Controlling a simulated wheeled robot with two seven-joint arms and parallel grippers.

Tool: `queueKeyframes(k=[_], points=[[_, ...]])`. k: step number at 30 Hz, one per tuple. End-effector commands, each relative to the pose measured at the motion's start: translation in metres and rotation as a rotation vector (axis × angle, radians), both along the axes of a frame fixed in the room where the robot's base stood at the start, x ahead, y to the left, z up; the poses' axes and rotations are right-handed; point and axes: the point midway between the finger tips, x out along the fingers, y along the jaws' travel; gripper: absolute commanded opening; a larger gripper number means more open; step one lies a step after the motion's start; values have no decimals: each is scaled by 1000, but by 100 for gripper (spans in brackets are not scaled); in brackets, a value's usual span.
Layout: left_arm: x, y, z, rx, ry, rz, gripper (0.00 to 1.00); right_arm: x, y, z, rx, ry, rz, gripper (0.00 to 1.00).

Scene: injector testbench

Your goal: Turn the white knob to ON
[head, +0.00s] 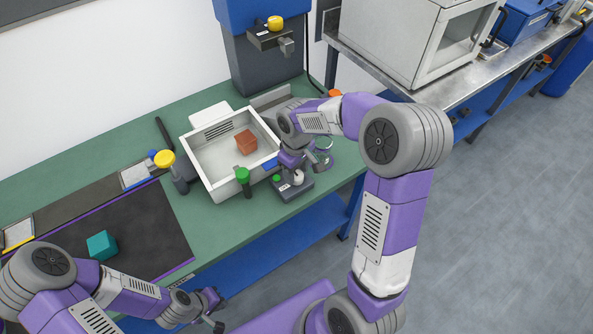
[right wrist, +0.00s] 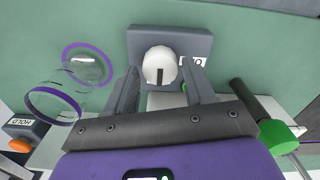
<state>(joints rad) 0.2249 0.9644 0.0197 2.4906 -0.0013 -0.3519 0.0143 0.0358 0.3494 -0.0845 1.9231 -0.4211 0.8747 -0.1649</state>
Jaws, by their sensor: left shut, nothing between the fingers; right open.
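The white knob (right wrist: 160,62) with a dark mark sits on a grey box (right wrist: 140,38) beside a partly cut-off, upside-down label. In the head view the knob (head: 298,178) shows on the grey box (head: 296,192) at the bench's front edge. My right gripper (right wrist: 160,76) is open, its fingertips at either side of the knob in the right wrist view. Whether they touch it I cannot tell. In the head view it (head: 291,168) is partly hidden by its own wrist. My left gripper (head: 215,311) is shut and empty, in front of the bench, away from the knob.
A green-topped handle (head: 243,177) stands close left. A clear cylinder with purple rings (right wrist: 57,104) lies near the right gripper. A teal cube (head: 102,245) sits on the dark mat.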

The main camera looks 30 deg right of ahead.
Motion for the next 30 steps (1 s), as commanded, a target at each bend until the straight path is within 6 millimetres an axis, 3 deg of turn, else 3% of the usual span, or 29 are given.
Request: queueKeyframes(k=[6, 12, 30], points=[[0, 0, 14, 0, 0, 0, 0, 1, 0, 41, -1, -4, 0, 54], [0, 0, 20, 0, 0, 0, 0, 0, 0, 64, 1, -2, -1, 54], [0, 0, 20, 0, 0, 0, 0, 0, 0, 68, 0, 0, -1, 54]])
